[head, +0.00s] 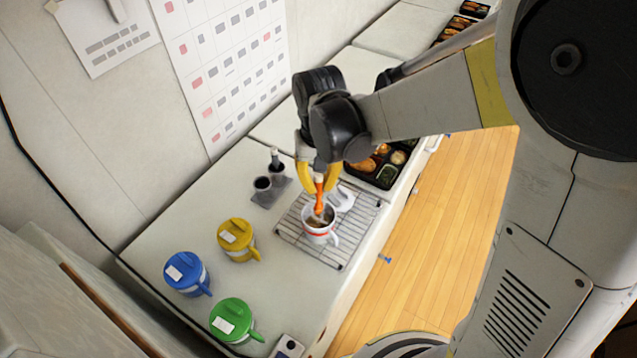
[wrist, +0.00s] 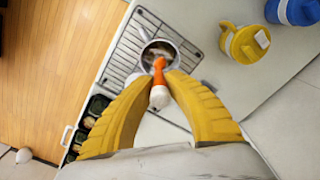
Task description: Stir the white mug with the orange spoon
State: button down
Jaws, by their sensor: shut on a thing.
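The white mug (head: 320,236) with a red band stands upright on a wire rack, holding a brown liquid; it also shows in the wrist view (wrist: 146,63). The orange spoon (head: 319,196) is upright, its lower end inside the mug's opening; its orange and white handle shows in the wrist view (wrist: 158,80). My gripper (head: 318,180) is above the mug, its yellow fingers shut on the spoon's handle. In the wrist view the fingers (wrist: 163,92) close around the handle from both sides. The spoon's tip is hidden in the mug.
The wire rack (head: 290,236) lies near the counter's front edge. Yellow (head: 238,240), blue (head: 187,274) and green (head: 234,321) lidded mugs stand to the left. A dark tray with two small cups (head: 263,184) is behind. A bento tray (head: 387,175) sits to the right.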

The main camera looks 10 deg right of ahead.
jog(key=shift+r+p, duration=1.8)
jog(key=shift+r, duration=0.8)
jog(key=shift+f, duration=0.1)
